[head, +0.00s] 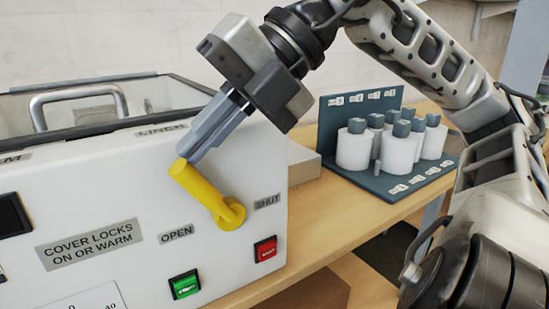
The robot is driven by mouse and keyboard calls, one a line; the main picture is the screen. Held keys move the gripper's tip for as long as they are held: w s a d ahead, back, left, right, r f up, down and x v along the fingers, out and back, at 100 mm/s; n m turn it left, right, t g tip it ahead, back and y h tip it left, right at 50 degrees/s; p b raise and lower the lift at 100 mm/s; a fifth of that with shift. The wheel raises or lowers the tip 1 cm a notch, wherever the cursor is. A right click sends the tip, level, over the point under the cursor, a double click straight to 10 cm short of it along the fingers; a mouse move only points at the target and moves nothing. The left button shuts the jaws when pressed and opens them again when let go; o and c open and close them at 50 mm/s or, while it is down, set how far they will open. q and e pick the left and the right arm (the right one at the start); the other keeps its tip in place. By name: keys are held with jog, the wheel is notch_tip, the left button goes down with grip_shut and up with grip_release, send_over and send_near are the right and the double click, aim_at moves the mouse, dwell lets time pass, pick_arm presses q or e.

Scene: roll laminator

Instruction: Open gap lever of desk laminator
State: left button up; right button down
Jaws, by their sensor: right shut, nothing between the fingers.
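The desk laminator (130,200) is a white box on the left with a clear lid and a metal handle on top. Its yellow gap lever (205,192) sits on the front face, pivoting at its lower right end, and points up and left. The "OPEN" label (177,234) is below and left of the lever, and the "SHUT" label (267,201) is to the right of the pivot. My right gripper (190,152) is shut and empty, its fingertips at the lever's upper free end, apparently touching it. My left gripper is not in view.
A green button (185,284) and a red button (265,249) are low on the laminator's front. A dark rack (375,185) with several white bottles stands on the wooden table (335,225) to the right. Bare table lies in front of the rack.

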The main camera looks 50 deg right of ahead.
jog(key=shift+a+f, duration=0.1)
jog(key=shift+a, duration=0.05)
dwell(0.6)
jog(key=shift+s+r, duration=0.1)
jog(key=shift+r, duration=0.25)
jog(key=v, duration=1.3)
jog(key=shift+d+p, duration=0.35)
jog(key=shift+d, duration=0.05)
jog(key=shift+s, duration=0.1)
